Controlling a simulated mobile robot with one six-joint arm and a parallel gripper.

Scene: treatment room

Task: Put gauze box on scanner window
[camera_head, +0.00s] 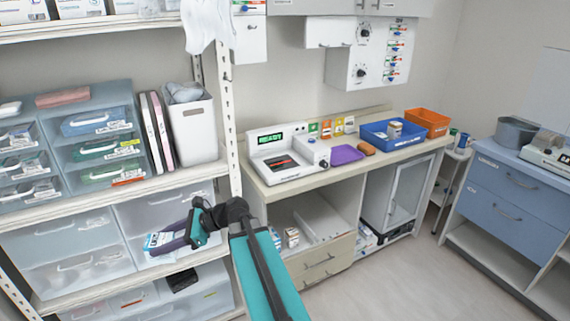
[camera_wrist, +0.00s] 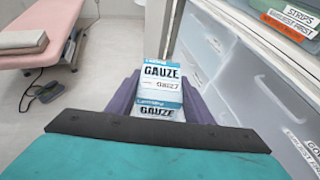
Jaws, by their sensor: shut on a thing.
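The gauze box (camera_wrist: 160,82) is white and blue with GAUZE lettering. In the wrist view it sits between the purple fingers of my gripper (camera_wrist: 158,98), which is shut on it. In the head view my gripper (camera_head: 172,240) is at the lower left, in front of the shelving, and part of the box (camera_head: 154,242) shows at the fingertips. The scanner (camera_head: 284,152) is a white device on the counter with a green READY display. Its dark scanner window (camera_head: 281,164) lies on its sloped top, with nothing on it. My gripper is left of the scanner and lower.
Shelving with clear drawers (camera_head: 103,134) stands close on the left, its upright post between my gripper and the scanner. A purple tray (camera_head: 345,154), blue bin (camera_head: 394,134) and orange bin (camera_head: 427,121) stand right of the scanner. The floor (camera_head: 400,285) at right is clear.

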